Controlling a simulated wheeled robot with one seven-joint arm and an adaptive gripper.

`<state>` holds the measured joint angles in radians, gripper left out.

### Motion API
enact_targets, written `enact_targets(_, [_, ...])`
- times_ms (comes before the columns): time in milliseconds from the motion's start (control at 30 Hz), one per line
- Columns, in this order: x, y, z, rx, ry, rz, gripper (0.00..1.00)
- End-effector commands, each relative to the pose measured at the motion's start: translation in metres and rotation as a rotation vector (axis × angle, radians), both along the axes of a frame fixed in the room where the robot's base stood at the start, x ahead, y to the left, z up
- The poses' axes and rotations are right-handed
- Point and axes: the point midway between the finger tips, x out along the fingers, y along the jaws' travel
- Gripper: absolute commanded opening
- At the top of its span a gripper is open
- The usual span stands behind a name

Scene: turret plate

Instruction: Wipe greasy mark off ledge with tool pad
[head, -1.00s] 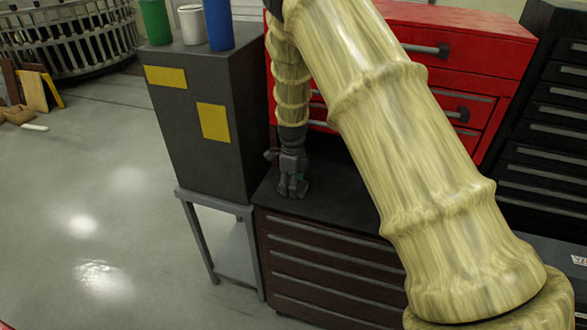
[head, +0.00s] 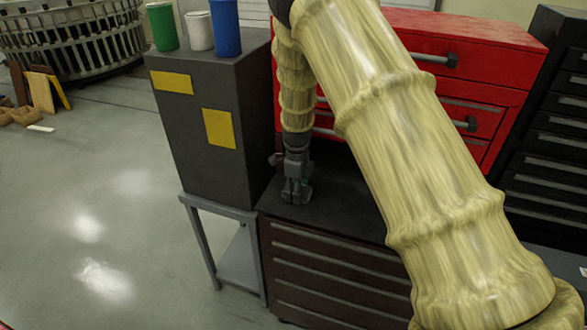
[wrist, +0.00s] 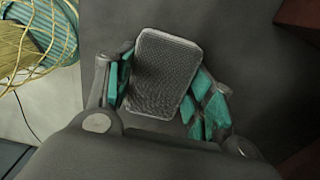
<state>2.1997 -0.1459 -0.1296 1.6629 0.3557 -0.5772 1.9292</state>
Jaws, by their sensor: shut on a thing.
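My gripper (head: 297,192) points down at the dark top of the brown drawer cabinet (head: 330,270), near its left end. In the wrist view my gripper (wrist: 165,92) has its teal-padded fingers on both sides of a grey, rounded rectangular tool pad (wrist: 160,75) with a fine textured face. The fingers are shut on the pad. A dark grey surface (wrist: 235,40), perhaps the ledge, lies behind the pad; I cannot tell whether they touch. I cannot make out a greasy mark in either view.
A tall dark cabinet (head: 186,130) with yellow labels stands left of my gripper, bearing green (head: 162,26), white (head: 199,32) and blue (head: 226,28) cylinders. A red tool chest (head: 480,50) stands behind. My arm hides part of the cabinet top. Open floor lies left.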

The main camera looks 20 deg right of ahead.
Motion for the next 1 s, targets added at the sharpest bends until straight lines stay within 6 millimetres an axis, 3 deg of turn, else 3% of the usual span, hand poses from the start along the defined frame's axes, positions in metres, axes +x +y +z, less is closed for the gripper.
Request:
enact_targets(33, [0.003,0.000,0.022,-0.001,-0.010,0.000,0.31])
enact_targets(600, [0.000,-0.010,0.069,-0.001,-0.006,-0.011,0.31])
enact_targets(1000, [-0.001,-0.011,0.074,-0.001,-0.006,-0.014,0.31])
